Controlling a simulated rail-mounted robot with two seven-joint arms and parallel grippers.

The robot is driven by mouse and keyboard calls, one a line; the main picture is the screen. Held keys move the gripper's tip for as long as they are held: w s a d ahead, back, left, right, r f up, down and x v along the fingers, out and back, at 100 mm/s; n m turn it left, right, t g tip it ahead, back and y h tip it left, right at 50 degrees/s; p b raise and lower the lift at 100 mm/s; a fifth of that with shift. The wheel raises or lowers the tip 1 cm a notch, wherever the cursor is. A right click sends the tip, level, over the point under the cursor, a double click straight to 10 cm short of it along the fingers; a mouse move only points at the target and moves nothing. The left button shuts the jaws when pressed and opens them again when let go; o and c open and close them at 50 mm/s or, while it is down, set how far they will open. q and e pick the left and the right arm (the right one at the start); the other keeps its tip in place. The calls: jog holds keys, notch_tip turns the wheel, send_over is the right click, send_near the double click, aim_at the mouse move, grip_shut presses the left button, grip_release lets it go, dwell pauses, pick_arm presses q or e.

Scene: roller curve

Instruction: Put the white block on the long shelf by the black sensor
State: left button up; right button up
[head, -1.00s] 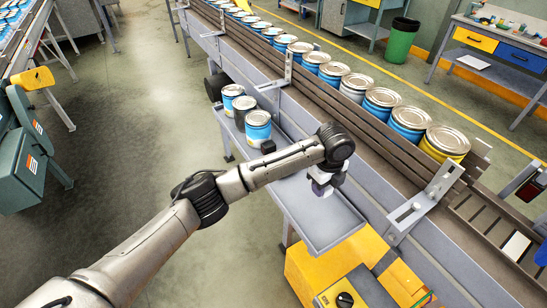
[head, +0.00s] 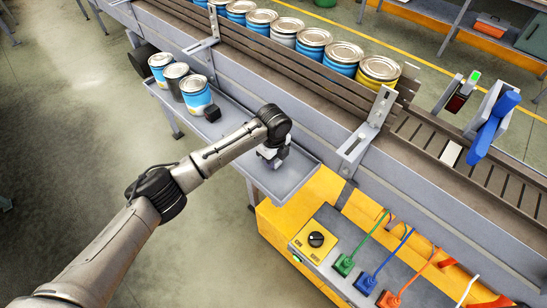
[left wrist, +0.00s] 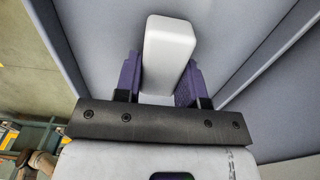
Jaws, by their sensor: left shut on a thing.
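The white block (left wrist: 168,55) is upright between the purple fingers of my left gripper (left wrist: 160,80) in the left wrist view. In the head view my left gripper (head: 273,156) is over the near right part of the long grey shelf (head: 290,180), and the block is mostly hidden by it. I cannot tell whether the block touches the shelf. My right gripper is not in view.
Several paint cans (head: 196,92) stand at the shelf's left end. The conveyor (head: 290,75) with a row of cans runs behind the shelf. A white tile (head: 451,153) lies on the rollers. A yellow control box (head: 318,240) with coloured plugs is in front at the right.

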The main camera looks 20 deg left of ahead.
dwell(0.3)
pick_arm(q)
jog(key=o, duration=0.9)
jog(key=shift+f, duration=0.15)
notch_tip(320, 180, up, 12)
jog(key=shift+r+p, duration=0.2)
jog(key=shift+p, duration=0.3)
